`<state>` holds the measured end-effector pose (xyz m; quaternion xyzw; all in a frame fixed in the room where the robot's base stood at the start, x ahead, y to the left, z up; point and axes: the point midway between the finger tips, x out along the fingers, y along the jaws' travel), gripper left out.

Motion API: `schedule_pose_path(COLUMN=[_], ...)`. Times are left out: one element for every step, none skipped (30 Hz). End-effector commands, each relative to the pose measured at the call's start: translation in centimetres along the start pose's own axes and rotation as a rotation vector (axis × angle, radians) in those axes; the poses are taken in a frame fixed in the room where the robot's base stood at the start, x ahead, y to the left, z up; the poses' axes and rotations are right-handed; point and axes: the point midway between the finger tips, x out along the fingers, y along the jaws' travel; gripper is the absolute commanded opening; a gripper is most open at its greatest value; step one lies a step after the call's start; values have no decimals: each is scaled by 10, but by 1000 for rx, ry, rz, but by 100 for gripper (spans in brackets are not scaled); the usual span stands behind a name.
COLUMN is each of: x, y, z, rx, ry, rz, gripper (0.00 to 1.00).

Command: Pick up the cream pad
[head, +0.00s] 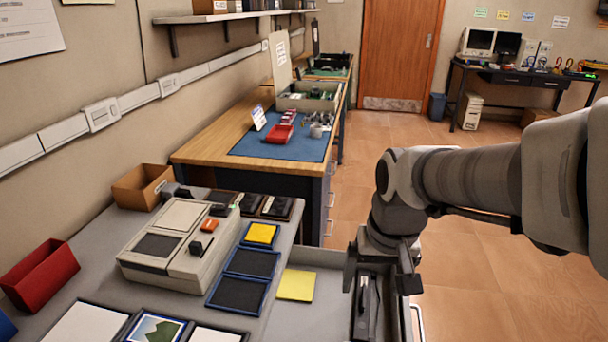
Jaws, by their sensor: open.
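A pale yellow, cream-like pad (296,285) lies flat just beyond the right edge of the grey desk, seemingly inside an open drawer (318,257). A brighter yellow pad (261,233) sits in a blue-rimmed tray on the desk. My gripper (380,284) is open and points down over the right part of the drawer, to the right of the pale pad and apart from it. A dark, long object (364,305) shows below and between the fingers; I cannot tell its exact height relative to them.
On the grey desk stand a beige device (180,245), dark blue-rimmed trays (238,293), a red bin (40,275) and a cardboard box (142,186). A wooden workbench (215,135) with a blue mat stands behind. The floor to the right is clear.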

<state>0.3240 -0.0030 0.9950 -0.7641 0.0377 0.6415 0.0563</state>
Motion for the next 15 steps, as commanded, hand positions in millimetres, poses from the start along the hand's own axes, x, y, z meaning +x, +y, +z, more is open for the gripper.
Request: schedule_pose_path(x=[35, 47, 62, 72, 82, 93, 100, 106, 113, 117, 120, 124, 126, 129, 134], y=[1, 1, 1, 2, 2, 2, 3, 3, 3, 3, 3, 3, 4, 4, 4], z=[-1, -3, -5, -6, -8, -8, -9, -10, -11, -11, -12, -12, -12, -12, -11], rx=[12, 21, 30, 37, 44, 52, 57, 61, 66, 68, 71, 73, 74, 75, 76], ry=[-38, -55, -78, -92, -106, -122, -133, -142, -151, -158, -162, -168, -170, -172, -173], rz=[7, 11, 16, 20, 23, 28, 31, 34, 38, 40, 41, 43, 44, 44, 45], gripper=[90, 90, 90, 90, 90, 90, 90, 90, 90, 90, 90, 90, 90, 90, 90])
